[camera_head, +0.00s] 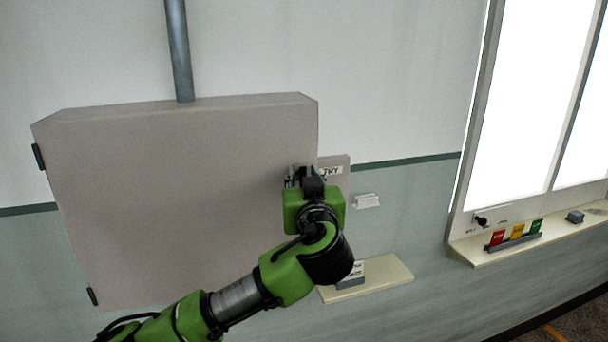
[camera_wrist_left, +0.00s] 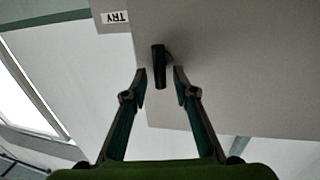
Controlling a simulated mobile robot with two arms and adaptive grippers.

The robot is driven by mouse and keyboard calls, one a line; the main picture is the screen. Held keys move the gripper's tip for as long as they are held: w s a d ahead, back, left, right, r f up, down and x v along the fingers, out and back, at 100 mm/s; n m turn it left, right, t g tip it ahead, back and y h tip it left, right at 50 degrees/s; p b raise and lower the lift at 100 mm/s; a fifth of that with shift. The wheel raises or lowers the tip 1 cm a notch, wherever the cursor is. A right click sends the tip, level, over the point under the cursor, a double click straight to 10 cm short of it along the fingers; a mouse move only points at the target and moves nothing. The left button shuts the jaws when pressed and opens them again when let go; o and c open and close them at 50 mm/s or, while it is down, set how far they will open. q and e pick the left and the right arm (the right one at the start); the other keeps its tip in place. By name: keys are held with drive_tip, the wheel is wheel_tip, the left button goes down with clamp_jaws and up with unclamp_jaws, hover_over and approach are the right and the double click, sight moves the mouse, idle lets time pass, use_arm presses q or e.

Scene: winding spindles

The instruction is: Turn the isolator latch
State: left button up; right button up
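The isolator latch (camera_wrist_left: 159,66) is a black handle on the face of a grey cabinet (camera_head: 180,200), near the cabinet's edge. In the left wrist view it stands between and just beyond the fingertips of my left gripper (camera_wrist_left: 160,82). The fingers are open, one on each side, and I cannot see them touching the latch. In the head view my left gripper (camera_head: 304,176) is at the cabinet's right edge and hides the latch. My right gripper is not in view.
A plate marked TRY (camera_head: 332,170) is beside the cabinet. A small shelf (camera_head: 385,277) with a card holder is below right. A window sill (camera_head: 490,250) at the right bears red, yellow and green cards (camera_head: 517,232). A conduit (camera_head: 178,50) rises from the cabinet top.

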use_arm(q)
clamp_jaws()
drive_tip(key=shift+w+d+f+m+g+y, duration=0.1)
drive_tip(key=shift+d+f+m+g+y, duration=0.25)
drive_tip(key=shift+m, duration=2.25)
drive_tip(key=shift+w+d+f+m+g+y, duration=0.1)
drive_tip(key=shift+d+m+g+y, duration=0.35)
drive_tip(key=shift+m, duration=2.15)
drive_tip(key=shift+w+d+f+m+g+y, duration=0.15)
drive_tip(key=shift+m+g+y, duration=0.4)
drive_tip(key=shift+m, duration=2.05)
drive_tip(key=shift+s, duration=0.1)
